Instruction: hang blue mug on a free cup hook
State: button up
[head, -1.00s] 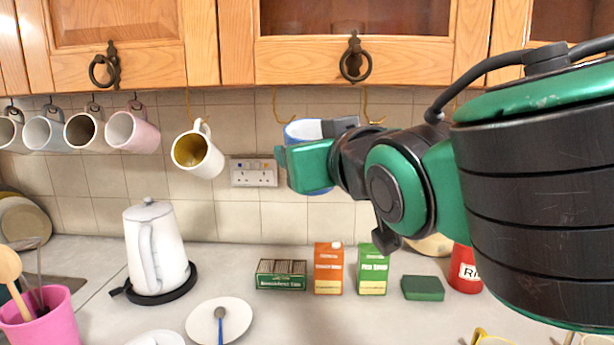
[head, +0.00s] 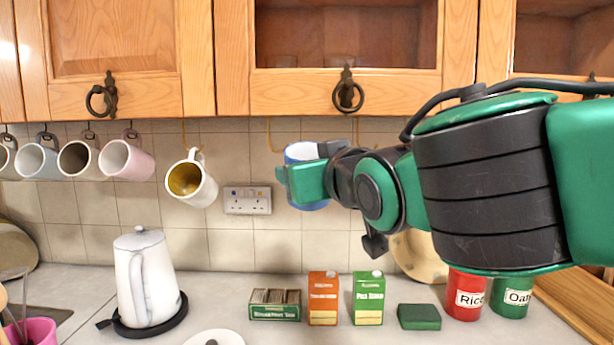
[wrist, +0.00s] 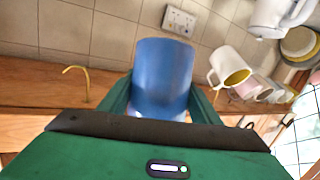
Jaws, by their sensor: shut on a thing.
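The blue mug (head: 303,153), with a pale inside, is held up in front of the tiled wall, below the cabinet. My gripper (head: 303,182) is shut on it and covers part of it in the head view. In the wrist view the blue mug (wrist: 162,75) sits between the fingers of my gripper (wrist: 160,106); its handle is not visible. A bare brass hook (head: 270,136) hangs just left of the mug, and another (head: 358,132) is to its right, partly behind my arm. A bare brass hook (wrist: 76,70) also shows in the wrist view, apart from the mug.
A white mug with yellow inside (head: 190,182) hangs on a brass hook to the left. Several mugs hang farther left, including a pink one (head: 127,160). A socket (head: 247,200) is on the wall. Kettle (head: 145,280), cartons (head: 322,298) and tins (head: 465,296) stand on the counter below.

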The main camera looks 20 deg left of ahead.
jog(key=shift+w+a, duration=0.8)
jog(key=shift+w, duration=1.9)
jog(key=shift+s+a+f, duration=0.1)
jog(key=shift+s+a, duration=0.15)
jog(key=shift+a, duration=0.7)
jog(key=shift+s+a+f, duration=0.1)
jog(key=shift+s+a, duration=0.1)
jog(key=shift+a, duration=0.7)
jog(key=shift+s+a+f, duration=0.1)
jog(key=shift+s+a, duration=0.15)
jog(key=shift+a, duration=0.7)
jog(key=shift+a, duration=0.1)
jog(key=o, duration=1.4)
jog(key=shift+c, duration=0.2)
jog(key=shift+s+f, duration=0.1)
jog(key=shift+s, duration=0.05)
